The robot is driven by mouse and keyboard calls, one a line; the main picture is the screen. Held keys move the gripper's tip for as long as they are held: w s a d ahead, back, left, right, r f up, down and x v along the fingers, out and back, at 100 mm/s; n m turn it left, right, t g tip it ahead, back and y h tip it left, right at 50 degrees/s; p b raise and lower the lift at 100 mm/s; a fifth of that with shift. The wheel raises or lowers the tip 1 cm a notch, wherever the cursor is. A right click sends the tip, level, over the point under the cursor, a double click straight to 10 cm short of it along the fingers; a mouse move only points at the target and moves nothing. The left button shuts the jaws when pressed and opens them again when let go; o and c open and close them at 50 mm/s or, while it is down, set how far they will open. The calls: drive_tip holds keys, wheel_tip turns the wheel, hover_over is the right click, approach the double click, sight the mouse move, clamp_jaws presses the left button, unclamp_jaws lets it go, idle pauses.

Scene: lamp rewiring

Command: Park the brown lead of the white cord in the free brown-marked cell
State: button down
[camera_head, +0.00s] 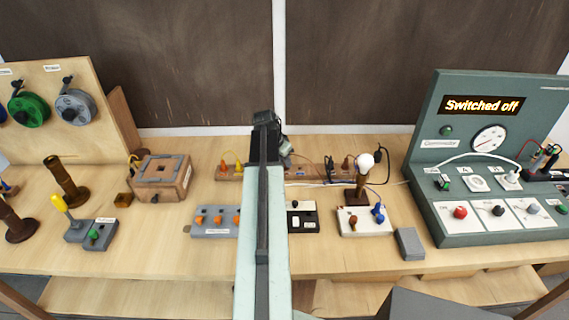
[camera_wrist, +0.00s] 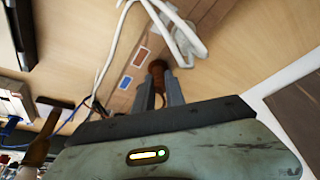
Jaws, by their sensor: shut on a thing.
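My gripper (camera_wrist: 159,84) is shut on a brown plug-like end (camera_wrist: 157,67), which looks like the brown lead, above or at the wooden strip (camera_wrist: 187,38). I cannot tell whether its tip is inside a cell. The white cord (camera_wrist: 121,32) loops over the strip just beyond the fingers, beside a pale, partly hidden fitting. A brown-marked label (camera_wrist: 141,56) and a blue-marked label (camera_wrist: 125,82) lie on the strip left of the fingers. In the head view the wooden strip (camera_head: 305,172) runs along the back of the table, and my arm hides part of it.
A lamp base with a white bulb (camera_head: 365,161) stands right of my arm. A switch block (camera_head: 302,217) and a grey block with orange knobs (camera_head: 215,220) sit in front of the strip. The green console (camera_head: 470,135) reads "Switched off". A wooden box (camera_head: 160,176) stands left.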

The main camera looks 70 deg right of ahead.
drive_tip(key=shift+f, duration=0.2)
drive_tip(key=c, duration=1.3)
unclamp_jaws()
drive_tip(key=p+v, duration=0.7)
drive_tip(key=v, duration=0.1)
drive_tip(key=shift+f, duration=0.1)
